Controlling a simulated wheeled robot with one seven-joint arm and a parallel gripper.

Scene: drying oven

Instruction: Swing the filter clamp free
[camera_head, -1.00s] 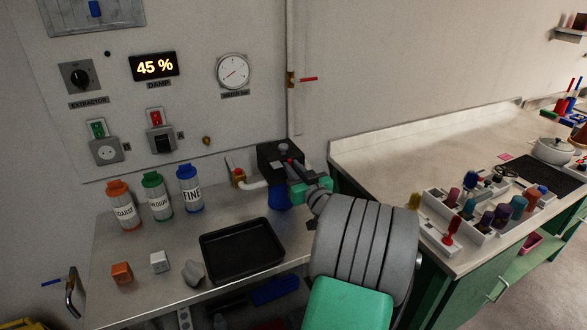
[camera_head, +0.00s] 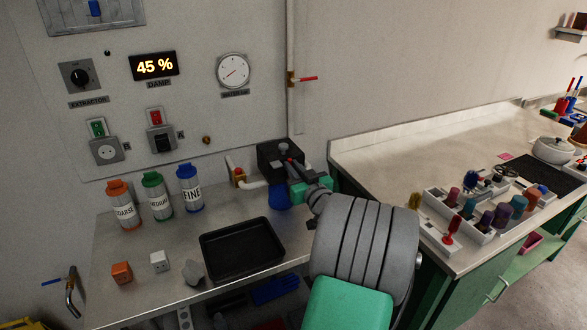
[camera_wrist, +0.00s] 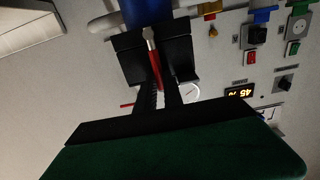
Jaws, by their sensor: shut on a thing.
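The filter's blue bowl (camera_head: 278,198) hangs under a black block (camera_head: 275,155) on the wall pipework, behind the bench. In the wrist view the blue bowl (camera_wrist: 142,14) shows at the top edge, with a clamp lever (camera_wrist: 155,66) below it that has a silver end and a red grip. My gripper (camera_wrist: 157,80) has its two black fingers on either side of the red grip and is shut on it.
A black tray (camera_head: 242,250) lies on the steel bench, left of my arm. Orange, green and blue-capped bottles (camera_head: 190,190) stand behind it. A red-handled valve (camera_head: 304,79) is on the vertical pipe. The right-hand counter (camera_head: 430,140) holds a white rack of brushes (camera_head: 470,215).

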